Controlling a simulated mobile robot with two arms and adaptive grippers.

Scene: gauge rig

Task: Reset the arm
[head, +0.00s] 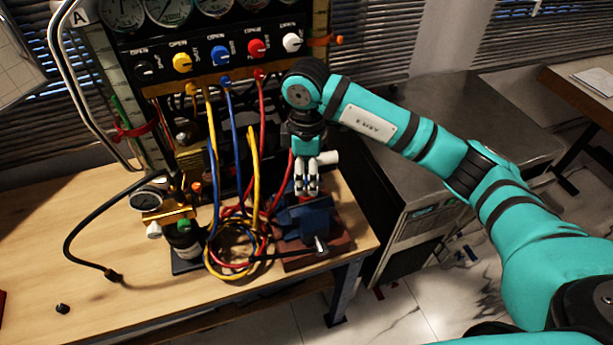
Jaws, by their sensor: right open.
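My right arm (385,125) comes in from the right and bends down at its wrist over the right end of the wooden bench. My right gripper (307,192) points down, open, just above a blue vise (303,222) on a reddish base. I cannot tell whether its fingers touch the vise. No held object shows between the fingers. My left gripper is out of view.
A gauge rig with coloured knobs (220,53) stands at the back. Yellow, blue and red hoses (233,262) hang and coil beside the vise. The bench (50,235) is mostly clear at left.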

